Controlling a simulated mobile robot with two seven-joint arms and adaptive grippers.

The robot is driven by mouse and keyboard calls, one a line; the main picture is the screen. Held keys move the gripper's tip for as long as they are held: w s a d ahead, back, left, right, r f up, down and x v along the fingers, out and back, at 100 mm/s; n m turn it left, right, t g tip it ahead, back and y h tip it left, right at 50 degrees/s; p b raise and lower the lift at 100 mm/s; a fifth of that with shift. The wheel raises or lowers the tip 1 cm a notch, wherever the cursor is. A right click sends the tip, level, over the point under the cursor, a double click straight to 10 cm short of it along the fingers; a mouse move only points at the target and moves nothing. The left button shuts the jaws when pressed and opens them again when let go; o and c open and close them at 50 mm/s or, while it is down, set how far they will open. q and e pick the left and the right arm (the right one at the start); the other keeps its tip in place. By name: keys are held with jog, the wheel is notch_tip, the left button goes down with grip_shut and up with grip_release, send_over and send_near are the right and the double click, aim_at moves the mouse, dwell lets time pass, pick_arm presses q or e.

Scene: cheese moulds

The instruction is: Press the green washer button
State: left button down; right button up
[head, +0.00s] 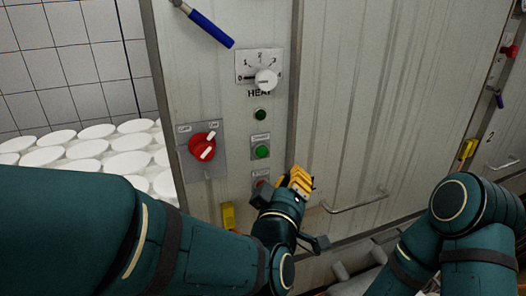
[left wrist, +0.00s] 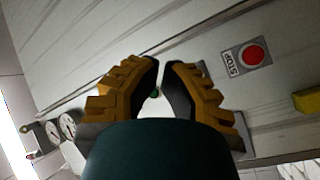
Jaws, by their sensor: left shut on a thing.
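The green button (head: 261,151) sits on a small labelled plate on the grey machine front in the head view. Its label is too small to read. My left gripper (head: 301,180) is in front of the panel, below and right of that button, and apart from it in the picture. In the left wrist view its yellow fingers (left wrist: 158,64) are close together, with a narrow gap at the tips. A small green spot (left wrist: 155,93) shows between them. What the jaws hold cannot be made out. My right arm shows at the right of the head view; its gripper is out of view.
A red STOP button (left wrist: 253,55) is beside the fingers in the left wrist view. A dark green button or lamp (head: 260,114), white HEAT dial (head: 265,80) and red rotary switch (head: 202,146) are nearby. White moulds (head: 88,148) stand left; a door handle (head: 355,203) projects right.

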aim_at(262, 151)
pick_arm(q)
jog(key=shift+w+a+b, duration=0.3)
jog(key=shift+w+a, duration=0.25)
jog(key=shift+w, duration=0.8)
jog(key=shift+w+a+b, duration=0.35)
jog(key=shift+w+a, duration=0.25)
jog(key=shift+w, duration=0.8)
jog(key=shift+w+a+b, duration=0.3)
jog(key=shift+w+a, duration=0.25)
jog(key=shift+w, duration=0.8)
jog(key=shift+w+a+b, duration=0.2)
jog(key=shift+w+b, duration=0.2)
jog(key=shift+b, duration=0.05)
